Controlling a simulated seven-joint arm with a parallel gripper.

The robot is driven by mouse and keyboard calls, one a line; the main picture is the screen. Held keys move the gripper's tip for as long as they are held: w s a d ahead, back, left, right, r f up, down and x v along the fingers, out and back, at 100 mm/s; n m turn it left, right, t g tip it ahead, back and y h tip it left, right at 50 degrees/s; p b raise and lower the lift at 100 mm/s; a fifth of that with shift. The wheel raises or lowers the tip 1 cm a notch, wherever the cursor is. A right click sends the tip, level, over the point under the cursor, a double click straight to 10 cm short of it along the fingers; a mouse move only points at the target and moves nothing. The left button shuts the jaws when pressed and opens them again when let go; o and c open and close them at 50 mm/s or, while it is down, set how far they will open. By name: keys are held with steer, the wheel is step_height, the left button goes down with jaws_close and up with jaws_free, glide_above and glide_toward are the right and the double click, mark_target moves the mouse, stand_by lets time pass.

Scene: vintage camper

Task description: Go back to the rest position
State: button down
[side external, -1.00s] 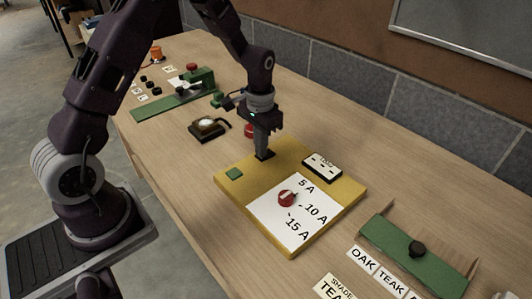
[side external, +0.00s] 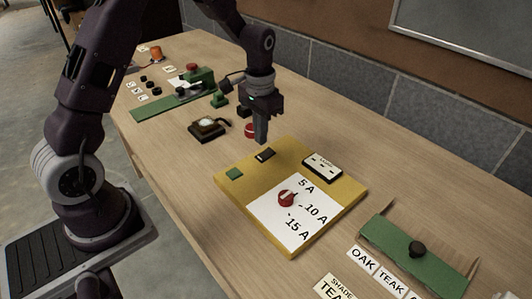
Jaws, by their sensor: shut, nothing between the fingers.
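My gripper (side external: 262,140) is shut and empty. It hangs pointing down just above the far edge of a yellow board (side external: 228,187), apart from it. A small black rocker-like part (side external: 265,155) on the board shows just below the fingertips.
A green tray (side external: 405,250) with a black knob and OAK and TEAK cards lies at the lower right. A dark box with a white dial (side external: 207,127), a red round part (side external: 250,130) and a green fixture (side external: 160,106) stand farther back. A tiled wall runs behind the table.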

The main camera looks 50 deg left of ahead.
steer(key=shift+r, duration=1.05)
steer(key=s+d+r+t, duration=0.1)
steer(key=s+d+r, duration=0.1)
steer(key=s+r, duration=0.4)
steer(key=s+d+r+t, duration=0.25)
steer(key=s+r, duration=0.25)
steer(key=r, duration=0.3)
steer(key=s+d+r+t, duration=0.1)
steer(key=s, duration=0.6)
steer(key=s+d+r+t, duration=0.1)
steer(key=s+r, duration=0.1)
steer(key=s, duration=0.5)
steer(key=shift+d, duration=0.35)
